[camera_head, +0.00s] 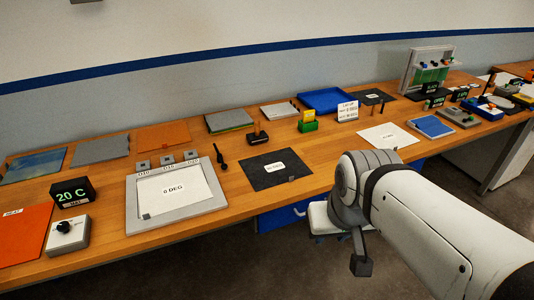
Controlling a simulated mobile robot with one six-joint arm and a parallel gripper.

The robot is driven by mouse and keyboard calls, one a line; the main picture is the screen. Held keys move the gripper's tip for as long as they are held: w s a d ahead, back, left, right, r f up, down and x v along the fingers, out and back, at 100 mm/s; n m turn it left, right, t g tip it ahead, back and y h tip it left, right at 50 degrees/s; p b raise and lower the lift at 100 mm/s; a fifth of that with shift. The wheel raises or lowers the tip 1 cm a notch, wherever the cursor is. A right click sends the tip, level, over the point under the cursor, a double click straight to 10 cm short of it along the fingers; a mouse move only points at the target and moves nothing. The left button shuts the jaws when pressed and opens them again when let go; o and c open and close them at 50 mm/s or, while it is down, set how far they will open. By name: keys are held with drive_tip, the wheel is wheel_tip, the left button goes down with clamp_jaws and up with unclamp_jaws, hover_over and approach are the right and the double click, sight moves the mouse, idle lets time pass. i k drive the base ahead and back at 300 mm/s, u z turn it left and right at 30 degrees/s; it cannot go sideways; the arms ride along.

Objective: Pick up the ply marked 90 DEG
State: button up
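Several sheets with small labels lie on the long wooden bench. A black sheet (262,178) with a white label lies near the front edge in the middle; its label is too small to read surely. A white sheet (400,139) farther right and a smaller black sheet (384,97) at the back also carry labels I cannot read. A white ply marked 0 DEG (172,203) lies on a grey framed plate (137,221) at left. My arm reaches in from the lower right; the dark piece at its end (361,265) hangs before the bench, and its fingers cannot be made out.
A 20 C display (72,193) and a grey knob box (68,234) stand at left. A small black upright tool (219,157), a green and yellow block (308,122) and a blue tray (325,101) stand nearby. Small equipment crowds the right end. Orange sheets lie at left.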

sight(265, 171)
drive_tip(key=z, duration=0.05)
drive_tip(key=i, duration=1)
drive_tip(key=u, duration=0.05)
